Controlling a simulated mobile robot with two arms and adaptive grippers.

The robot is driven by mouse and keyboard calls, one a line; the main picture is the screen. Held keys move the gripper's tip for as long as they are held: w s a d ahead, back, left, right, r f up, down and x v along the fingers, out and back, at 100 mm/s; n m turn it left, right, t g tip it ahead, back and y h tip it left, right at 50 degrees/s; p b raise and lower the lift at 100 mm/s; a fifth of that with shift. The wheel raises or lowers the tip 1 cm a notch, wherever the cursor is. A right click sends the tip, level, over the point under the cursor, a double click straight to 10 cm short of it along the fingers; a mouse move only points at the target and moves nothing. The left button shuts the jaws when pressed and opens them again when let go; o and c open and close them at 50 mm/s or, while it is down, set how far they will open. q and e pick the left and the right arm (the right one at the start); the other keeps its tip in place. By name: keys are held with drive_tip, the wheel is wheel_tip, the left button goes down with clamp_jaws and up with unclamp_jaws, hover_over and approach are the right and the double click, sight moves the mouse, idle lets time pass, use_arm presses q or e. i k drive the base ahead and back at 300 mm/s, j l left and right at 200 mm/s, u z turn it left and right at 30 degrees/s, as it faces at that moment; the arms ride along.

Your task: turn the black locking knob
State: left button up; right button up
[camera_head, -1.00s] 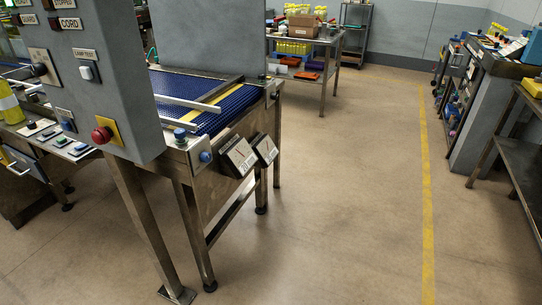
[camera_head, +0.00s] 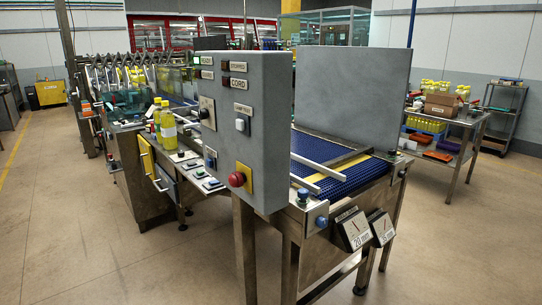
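I cannot pick out the black locking knob for certain. A dark rotary switch (camera_head: 207,112) sits on the left part of the grey control panel (camera_head: 265,110). The yellow lane divider strip (camera_head: 345,162) runs along the blue belt. Two dial plates (camera_head: 354,229) hang at the conveyor's end, one reading 20 mm. Neither of my grippers is in view.
A red stop button (camera_head: 237,179) is on the panel. Yellow bottles (camera_head: 165,125) stand on the bench left of it. A table with boxes (camera_head: 443,105) and a shelf rack (camera_head: 500,115) stand at the right back. Floor is clear in front, left and right.

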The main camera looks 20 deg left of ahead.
sight(392, 151)
drive_tip(key=u, duration=0.7)
drive_tip(key=i+j+z, duration=0.1)
drive_tip(key=j, duration=0.25)
drive_tip(key=i+j+z, duration=0.1)
drive_tip(key=i+j, duration=0.15)
drive_tip(key=i+j+z, duration=0.1)
drive_tip(key=j, duration=0.4)
drive_tip(key=i+j+z, duration=0.1)
drive_tip(key=j, duration=0.3)
drive_tip(key=i+j+z, duration=0.1)
drive_tip(key=i+j, duration=0.15)
drive_tip(key=j, duration=0.15)
drive_tip(key=i+j+z, duration=0.1)
drive_tip(key=j, duration=0.3)
drive_tip(key=i+j+z, duration=0.1)
drive_tip(key=j, duration=0.35)
drive_tip(key=l+z, duration=0.25)
drive_tip(key=l, duration=0.6)
drive_tip(key=i+l+z, duration=0.1)
drive_tip(key=l+z, duration=0.15)
drive_tip(key=l, duration=0.6)
drive_tip(key=i+l+u, duration=0.15)
drive_tip(key=i, duration=0.3)
drive_tip(key=i+l+u, duration=0.1)
drive_tip(key=i+l, duration=0.3)
